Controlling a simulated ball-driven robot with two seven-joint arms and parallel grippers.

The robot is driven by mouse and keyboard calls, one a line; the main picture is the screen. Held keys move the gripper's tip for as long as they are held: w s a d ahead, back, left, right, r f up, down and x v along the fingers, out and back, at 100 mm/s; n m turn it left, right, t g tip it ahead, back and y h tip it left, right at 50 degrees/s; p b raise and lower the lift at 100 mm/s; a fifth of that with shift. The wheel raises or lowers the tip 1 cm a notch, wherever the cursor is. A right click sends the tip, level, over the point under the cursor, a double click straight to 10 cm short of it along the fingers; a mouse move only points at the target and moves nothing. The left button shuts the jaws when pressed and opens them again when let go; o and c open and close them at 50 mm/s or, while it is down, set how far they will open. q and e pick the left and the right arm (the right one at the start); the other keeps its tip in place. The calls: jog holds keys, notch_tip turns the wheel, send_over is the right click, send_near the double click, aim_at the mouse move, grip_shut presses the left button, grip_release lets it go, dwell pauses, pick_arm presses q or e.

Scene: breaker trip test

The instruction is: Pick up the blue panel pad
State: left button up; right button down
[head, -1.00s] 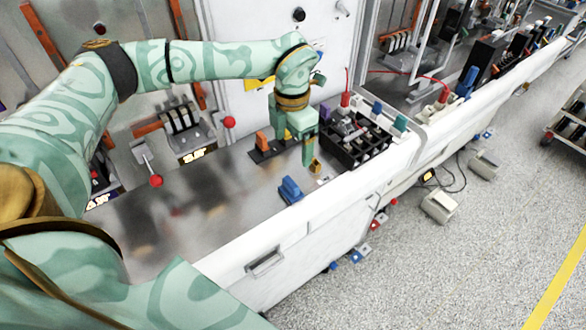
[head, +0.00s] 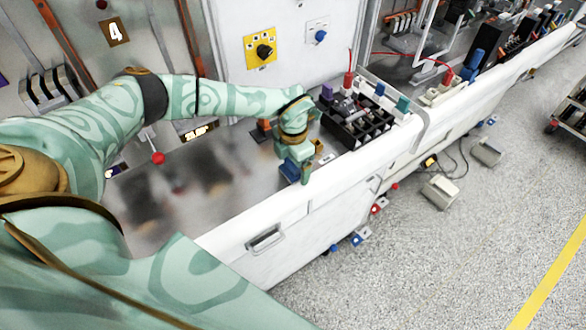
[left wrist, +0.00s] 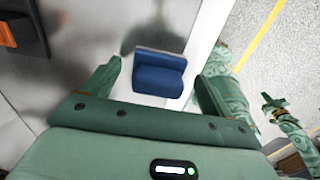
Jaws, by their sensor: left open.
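The blue panel pad (head: 289,171) sits on the metal bench top near its front edge. It also shows in the left wrist view (left wrist: 160,77), between the two fingers and apart from both. My left gripper (head: 294,166) is open and empty, pointing down right at the pad and partly covering it in the head view. In the left wrist view, what looks like my right gripper (left wrist: 272,103) hangs over the floor at far right, away from the pad. It is too small to tell whether its jaws are open.
A black divided tray (head: 357,125) stands on the bench right of my left gripper. A black holder with an orange part (head: 264,129) lies behind the gripper. A red-knobbed lever (head: 158,158) stands to the left.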

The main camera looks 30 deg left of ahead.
pick_arm(q)
jog(key=shift+a+f, duration=0.15)
jog(key=shift+f, duration=0.05)
jog(key=c, duration=1.1)
jog(key=shift+r, duration=0.1)
jog(key=shift+r, duration=0.25)
notch_tip(320, 180, up, 2)
jog(key=shift+r, duration=0.15)
jog(key=s+d+r, duration=0.6)
jog(key=s, duration=0.1)
jog(key=s+d+r, duration=0.3)
jog(key=r, duration=0.1)
jog(key=shift+s+d, duration=0.1)
jog(key=shift+s, duration=0.25)
